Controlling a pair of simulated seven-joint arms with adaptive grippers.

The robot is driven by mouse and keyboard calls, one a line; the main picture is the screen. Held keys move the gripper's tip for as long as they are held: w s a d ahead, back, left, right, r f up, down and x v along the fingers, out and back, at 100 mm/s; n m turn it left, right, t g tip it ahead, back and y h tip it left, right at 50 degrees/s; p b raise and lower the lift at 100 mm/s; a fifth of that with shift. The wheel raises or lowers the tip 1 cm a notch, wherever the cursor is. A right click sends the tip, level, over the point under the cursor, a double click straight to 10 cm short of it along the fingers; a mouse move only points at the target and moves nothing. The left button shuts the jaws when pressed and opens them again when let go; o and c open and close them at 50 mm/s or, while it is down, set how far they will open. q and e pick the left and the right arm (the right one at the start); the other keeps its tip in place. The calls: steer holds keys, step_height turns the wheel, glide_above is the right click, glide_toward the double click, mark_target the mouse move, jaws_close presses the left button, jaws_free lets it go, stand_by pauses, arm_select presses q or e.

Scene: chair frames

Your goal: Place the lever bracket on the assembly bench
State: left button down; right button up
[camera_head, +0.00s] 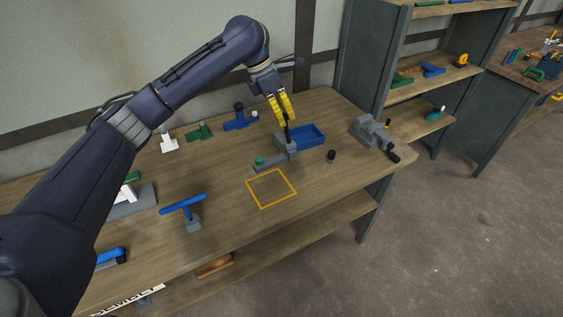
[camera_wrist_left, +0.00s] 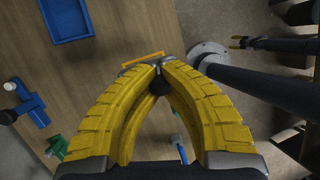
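The lever bracket (camera_head: 284,151) is a grey piece with an upright black lever and a green knob at its left end. It is at the middle of the bench, just behind an orange square outline (camera_head: 271,188). My left gripper (camera_head: 284,114) comes down from above with its yellow fingers at the top of the lever. In the left wrist view the fingertips (camera_wrist_left: 158,68) close around the lever's dark round knob (camera_wrist_left: 158,85). I cannot tell whether the base touches the bench.
A blue tray (camera_head: 306,137) stands close behind the bracket, and a small black knob piece (camera_head: 331,155) is to its right. A grey fixture (camera_head: 371,132) sits at the right end. A blue T-shaped piece (camera_head: 183,206) stands to the left. The outlined square is empty.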

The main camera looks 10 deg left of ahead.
mark_target(281, 151)
arm_select(q)
step_height(281, 151, down, 15)
stand_by(0.7)
steer(key=c, duration=2.1)
jaws_free()
steer(key=shift+f, duration=0.1)
steer(key=o, duration=0.5)
steer(key=shift+r, duration=0.2)
steer(key=v, duration=1.2)
